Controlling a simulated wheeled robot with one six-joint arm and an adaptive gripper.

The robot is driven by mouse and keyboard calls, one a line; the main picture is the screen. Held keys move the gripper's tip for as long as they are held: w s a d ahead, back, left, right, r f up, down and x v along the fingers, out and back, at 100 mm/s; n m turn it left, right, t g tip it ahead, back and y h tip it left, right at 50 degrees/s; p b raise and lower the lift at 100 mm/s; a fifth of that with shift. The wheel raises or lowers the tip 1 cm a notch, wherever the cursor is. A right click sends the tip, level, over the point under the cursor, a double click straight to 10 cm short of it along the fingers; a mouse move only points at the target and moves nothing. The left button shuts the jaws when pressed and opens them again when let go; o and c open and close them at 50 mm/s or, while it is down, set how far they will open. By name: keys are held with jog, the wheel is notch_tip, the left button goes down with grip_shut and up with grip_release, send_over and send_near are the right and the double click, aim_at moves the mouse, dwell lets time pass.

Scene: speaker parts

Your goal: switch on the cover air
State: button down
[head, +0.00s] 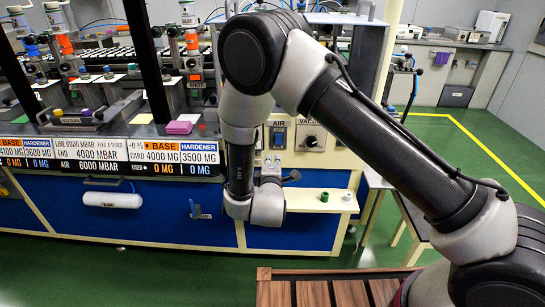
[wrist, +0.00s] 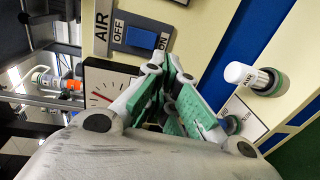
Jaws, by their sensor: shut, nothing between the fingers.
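A blue rocker switch (wrist: 140,37) sits on the cream panel beside an AIR label (wrist: 103,28), with OFF and ON printed at its two ends. The picture is turned sideways there. I cannot tell which way the rocker is tipped. It also shows in the head view as the AIR switch (head: 279,137), left of the VACUUM knob (head: 311,141). My gripper (wrist: 166,82), with green-padded fingers, is shut and empty. In the wrist view its tips appear just below the ON end of the switch; contact cannot be made out. In the head view my arm mostly hides the gripper.
A cream ledge (head: 305,203) below the panel carries small green and white pieces. Left is a workbench with dispensers (head: 64,42).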

jog(key=s, duration=0.7)
jog(key=shift+f, duration=0.45)
jog(key=shift+a, duration=0.15)
